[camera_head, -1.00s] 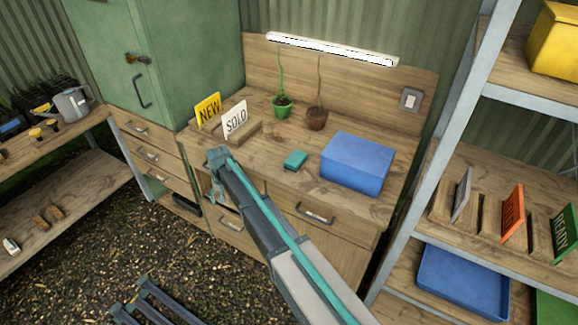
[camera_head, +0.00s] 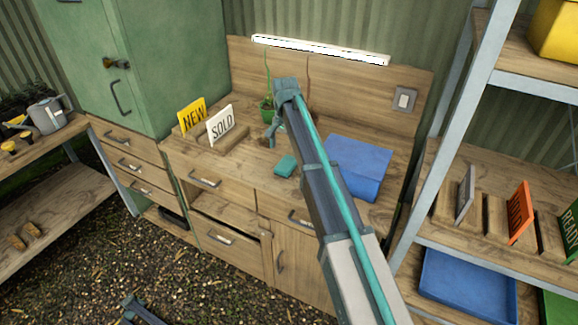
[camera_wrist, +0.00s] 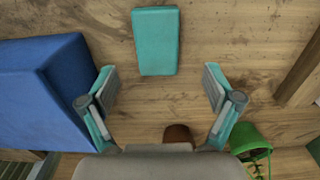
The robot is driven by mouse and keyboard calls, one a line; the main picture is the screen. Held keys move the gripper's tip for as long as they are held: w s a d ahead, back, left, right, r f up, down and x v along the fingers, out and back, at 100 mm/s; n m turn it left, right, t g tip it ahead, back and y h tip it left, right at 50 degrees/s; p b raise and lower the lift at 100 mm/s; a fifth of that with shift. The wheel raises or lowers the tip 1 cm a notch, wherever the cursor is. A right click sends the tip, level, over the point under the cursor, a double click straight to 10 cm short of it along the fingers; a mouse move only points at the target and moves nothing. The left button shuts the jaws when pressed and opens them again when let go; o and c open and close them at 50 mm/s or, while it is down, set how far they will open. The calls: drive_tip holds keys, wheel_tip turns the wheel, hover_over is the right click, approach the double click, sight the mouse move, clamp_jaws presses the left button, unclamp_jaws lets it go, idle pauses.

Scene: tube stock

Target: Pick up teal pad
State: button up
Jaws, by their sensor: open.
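The teal pad (camera_head: 286,166) is a small flat block lying on the wooden bench top, left of the blue box. It also shows in the wrist view (camera_wrist: 156,41), at the top middle, lying flat on the wood. My gripper (camera_head: 271,138) hangs over the bench behind the pad, near the plants. In the wrist view my gripper (camera_wrist: 160,86) is open and empty. The pad lies ahead of the fingertips, roughly centred between them and apart from both.
A blue box (camera_head: 357,165) stands right of the pad. The green pot (camera_head: 266,109) stands behind, and a brown pot (camera_wrist: 178,134) is partly hidden by my gripper. The NEW sign (camera_head: 192,115) and SOLD sign (camera_head: 220,125) stand in wooden holders to the left. Bare wood surrounds the pad.

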sight(287, 163)
drive_tip(key=shift+d+f+p, duration=0.2)
drive_tip(key=shift+f+p, duration=1.05)
drive_tip(key=shift+f, duration=2.35)
drive_tip(key=c, duration=1.3)
drive_tip(key=shift+o, duration=0.2)
drive_tip(key=shift+r, duration=0.1)
drive_tip(key=shift+r, duration=0.4)
wheel_tip(287, 163, up, 2)
drive_tip(key=shift+r+b, duration=0.1)
drive_tip(key=shift+b, duration=0.4)
drive_tip(key=s+d+r+b, duration=0.4)
drive_tip(key=s+r, duration=0.6)
drive_tip(key=s, duration=0.3)
drive_tip(key=shift+s, duration=0.3)
